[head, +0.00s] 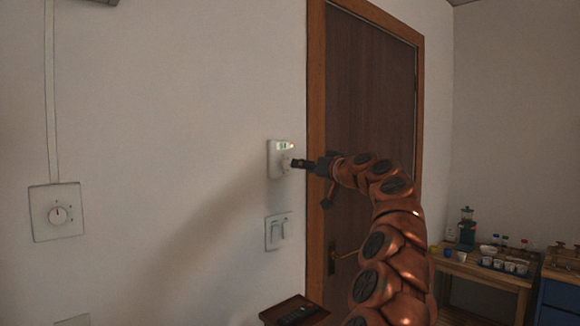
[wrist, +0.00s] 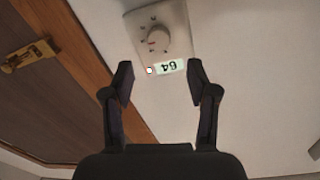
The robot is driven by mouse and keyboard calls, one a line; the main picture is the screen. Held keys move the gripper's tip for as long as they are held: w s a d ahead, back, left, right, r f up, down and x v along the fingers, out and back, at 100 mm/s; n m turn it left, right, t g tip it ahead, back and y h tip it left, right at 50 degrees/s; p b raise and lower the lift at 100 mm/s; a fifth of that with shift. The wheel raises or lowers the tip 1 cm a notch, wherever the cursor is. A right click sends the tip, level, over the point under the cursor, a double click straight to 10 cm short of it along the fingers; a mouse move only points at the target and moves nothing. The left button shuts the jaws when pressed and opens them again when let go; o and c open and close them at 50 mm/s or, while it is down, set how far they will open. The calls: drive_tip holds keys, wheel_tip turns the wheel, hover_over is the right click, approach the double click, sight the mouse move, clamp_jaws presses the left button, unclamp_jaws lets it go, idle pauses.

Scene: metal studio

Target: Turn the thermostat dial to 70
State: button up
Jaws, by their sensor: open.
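The thermostat (head: 273,159) is a pale box on the wall beside the door frame, with a small lit display near its top. Its round dial (wrist: 158,39) has marks around it in the wrist view. The display (wrist: 172,68) appears upside down there and seems to read 64, with a red light beside it. My gripper (wrist: 161,80) is open and empty, its two fingers apart on the display side of the dial. In the head view my gripper (head: 306,164) is just right of the thermostat; whether it touches the dial is unclear.
A light switch (head: 278,231) is below the thermostat. A brown door (head: 368,110) stands to the right. A small stand (head: 292,312) holds a dark remote-like object. A wooden table (head: 485,275) with cups is at lower right.

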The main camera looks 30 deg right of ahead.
sight(287, 164)
drive_tip(key=shift+w+a+p, duration=0.15)
drive_tip(key=shift+w+p, duration=1.3)
drive_tip(key=shift+w, duration=1.2)
drive_tip(key=shift+w+r+p, duration=0.15)
drive_tip(key=shift+w+p, duration=0.25)
drive_tip(key=shift+w, duration=0.2)
drive_tip(key=shift+w+a, duration=0.1)
drive_tip(key=shift+w, duration=0.5)
drive_tip(key=shift+c, duration=0.2)
clamp_jaws()
